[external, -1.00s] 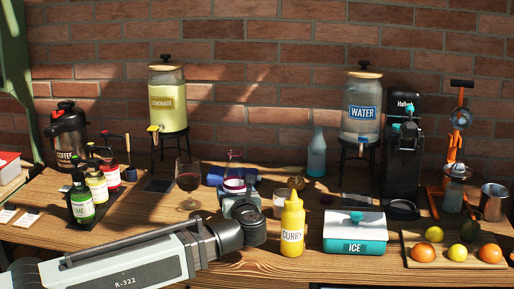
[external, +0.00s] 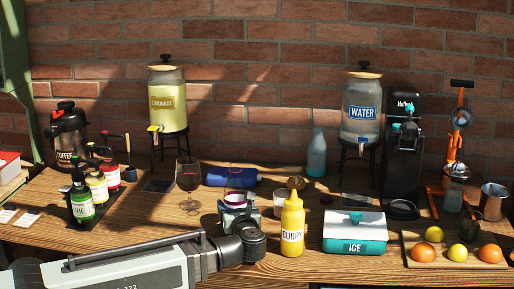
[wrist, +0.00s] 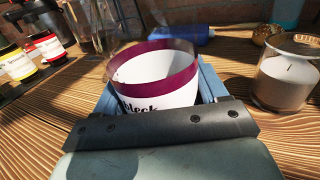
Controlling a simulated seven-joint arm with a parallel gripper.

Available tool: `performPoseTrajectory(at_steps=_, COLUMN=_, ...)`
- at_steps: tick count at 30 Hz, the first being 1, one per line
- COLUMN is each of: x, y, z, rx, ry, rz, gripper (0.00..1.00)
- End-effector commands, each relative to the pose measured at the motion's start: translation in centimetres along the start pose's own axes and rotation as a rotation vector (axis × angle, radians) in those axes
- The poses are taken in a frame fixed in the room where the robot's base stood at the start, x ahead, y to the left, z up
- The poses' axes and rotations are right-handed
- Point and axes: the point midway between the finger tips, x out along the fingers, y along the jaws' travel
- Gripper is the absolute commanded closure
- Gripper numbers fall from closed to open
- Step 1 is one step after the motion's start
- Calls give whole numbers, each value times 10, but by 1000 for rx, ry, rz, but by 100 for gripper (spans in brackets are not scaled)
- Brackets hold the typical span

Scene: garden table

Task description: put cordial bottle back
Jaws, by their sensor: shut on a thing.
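My gripper (external: 241,222) is low over the front middle of the table. The label's lettering is partly hidden by the gripper in the wrist view, starting "Bl". Its lower part is hidden, so I cannot tell whether it touches the table.
A wine glass (external: 188,177) stands left of the gripper, a blue bottle (external: 232,178) lies behind, and a white candle jar (wrist: 287,78) and yellow curry bottle (external: 292,225) stand right. Syrup bottles (external: 98,186) stand left. A dark square mat (external: 158,186) lies bare behind the glass.

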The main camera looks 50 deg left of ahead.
Motion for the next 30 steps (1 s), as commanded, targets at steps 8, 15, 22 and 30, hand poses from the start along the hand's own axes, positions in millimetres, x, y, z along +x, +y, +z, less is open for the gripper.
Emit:
performPoseTrajectory(at_steps=8, x=0, y=0, z=-3, rx=0, ry=0, rz=0, gripper=15)
performPoseTrajectory(at_steps=15, x=0, y=0, z=-3, rx=0, ry=0, rz=0, gripper=2)
performPoseTrajectory(at_steps=22, x=0, y=0, z=0, rx=0, ry=0, rz=0, gripper=2)
performPoseTrajectory(at_steps=30, x=-29, y=0, z=0, rx=0, ry=1, rz=-4, gripper=2)
